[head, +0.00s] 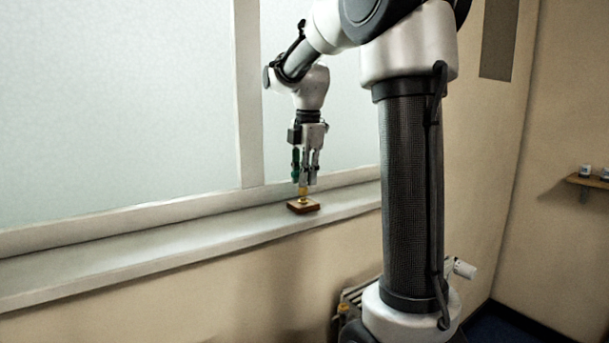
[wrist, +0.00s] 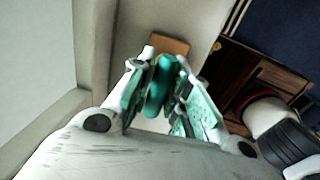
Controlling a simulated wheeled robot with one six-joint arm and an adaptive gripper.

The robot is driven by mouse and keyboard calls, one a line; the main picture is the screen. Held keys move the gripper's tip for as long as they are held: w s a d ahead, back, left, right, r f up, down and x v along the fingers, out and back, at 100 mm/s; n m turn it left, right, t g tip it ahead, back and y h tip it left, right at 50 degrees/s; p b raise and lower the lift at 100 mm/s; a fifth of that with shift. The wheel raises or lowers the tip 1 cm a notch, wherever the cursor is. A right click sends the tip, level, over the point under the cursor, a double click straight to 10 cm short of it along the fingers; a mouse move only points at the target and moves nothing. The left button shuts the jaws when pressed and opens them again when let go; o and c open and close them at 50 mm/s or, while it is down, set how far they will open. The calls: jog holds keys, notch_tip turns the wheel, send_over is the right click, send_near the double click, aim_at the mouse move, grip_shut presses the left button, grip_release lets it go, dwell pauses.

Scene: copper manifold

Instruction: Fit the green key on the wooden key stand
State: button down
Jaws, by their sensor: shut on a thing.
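The green key (wrist: 161,85) is held between the fingers of my gripper (wrist: 160,95) in the wrist view. In the head view my gripper (head: 308,180) points straight down, with a bit of green (head: 296,160) at its left side. The wooden key stand (head: 304,206) is a small brown block on the window sill, directly below the gripper. A small yellow part (head: 303,191) shows between the fingertips and the stand; I cannot tell whether it touches the key. In the wrist view part of the stand (wrist: 170,46) shows beyond the fingers. The key's lower end is hidden.
The pale window sill (head: 200,232) runs along the wall and is clear on both sides of the stand. The window frame (head: 250,100) rises close behind my gripper. A small wall shelf (head: 588,182) with little items is far right.

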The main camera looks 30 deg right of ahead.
jog(key=shift+f, duration=0.85)
dwell(0.3)
jog(key=c, duration=1.3)
grip_release()
jog(key=shift+r, duration=0.1)
jog(key=r, duration=0.7)
jog(key=s+r, duration=0.1)
jog(key=r, duration=0.3)
jog(key=shift+s+r, duration=0.1)
jog(key=shift+r, duration=0.25)
